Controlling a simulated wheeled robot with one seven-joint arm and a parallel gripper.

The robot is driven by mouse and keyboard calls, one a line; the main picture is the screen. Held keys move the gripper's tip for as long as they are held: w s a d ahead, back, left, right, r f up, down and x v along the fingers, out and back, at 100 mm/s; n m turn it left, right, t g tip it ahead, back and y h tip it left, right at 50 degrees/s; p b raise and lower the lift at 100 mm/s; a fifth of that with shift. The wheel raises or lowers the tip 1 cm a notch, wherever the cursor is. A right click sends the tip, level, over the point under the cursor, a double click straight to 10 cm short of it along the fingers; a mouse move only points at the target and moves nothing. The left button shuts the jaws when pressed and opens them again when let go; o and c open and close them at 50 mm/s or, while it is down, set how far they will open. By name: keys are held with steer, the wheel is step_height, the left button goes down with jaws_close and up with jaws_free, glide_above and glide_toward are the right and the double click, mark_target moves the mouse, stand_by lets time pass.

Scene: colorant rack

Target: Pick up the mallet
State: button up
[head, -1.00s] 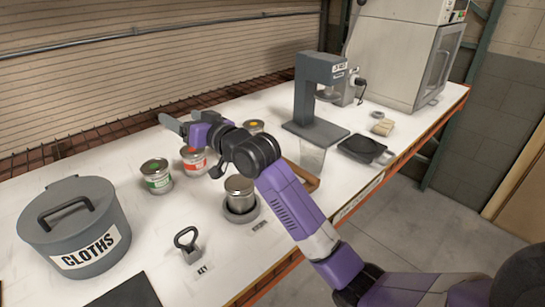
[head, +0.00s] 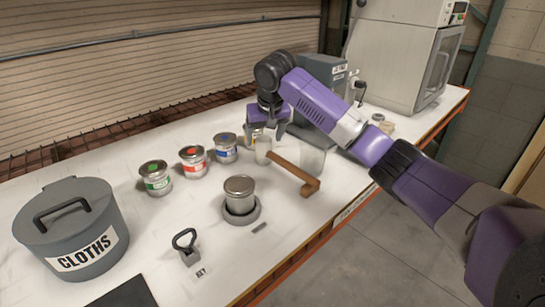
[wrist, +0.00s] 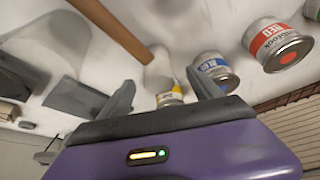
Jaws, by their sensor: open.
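The mallet has a brown wooden handle (head: 292,170) and a pale cylindrical head (head: 263,150). It lies on the white bench right of the paint cans, its head toward the back. In the wrist view its handle (wrist: 112,30) comes in from the top and its head (wrist: 158,70) lies ahead of my fingers. My gripper (head: 268,134) points down close to the mallet's head, open and empty. In the wrist view my gripper's two fingers (wrist: 160,90) are spread apart, with the head and a yellow-labelled can between them in the picture.
The yellow-labelled can (wrist: 170,98) and blue can (head: 225,148) are close to my gripper. Red (head: 193,163) and green (head: 155,178) cans stand farther left. A clear cup (head: 312,160) stands beside the handle. A metal can (head: 240,195) sits in front.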

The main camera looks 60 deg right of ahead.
mark_target(264, 151)
steer(key=shift+s+f, duration=0.25)
steer(key=shift+s, duration=0.1)
steer(key=shift+w+f, duration=0.1)
steer(key=shift+f, duration=0.2)
steer(key=shift+d+p+x, duration=0.2)
steer(key=shift+p+x, duration=0.2)
steer(key=shift+x, duration=3.1)
steer(key=shift+w+r, duration=0.1)
steer(key=shift+r, duration=0.05)
jaws_close()
step_height(264, 151, up, 20)
steer(key=b, duration=0.1)
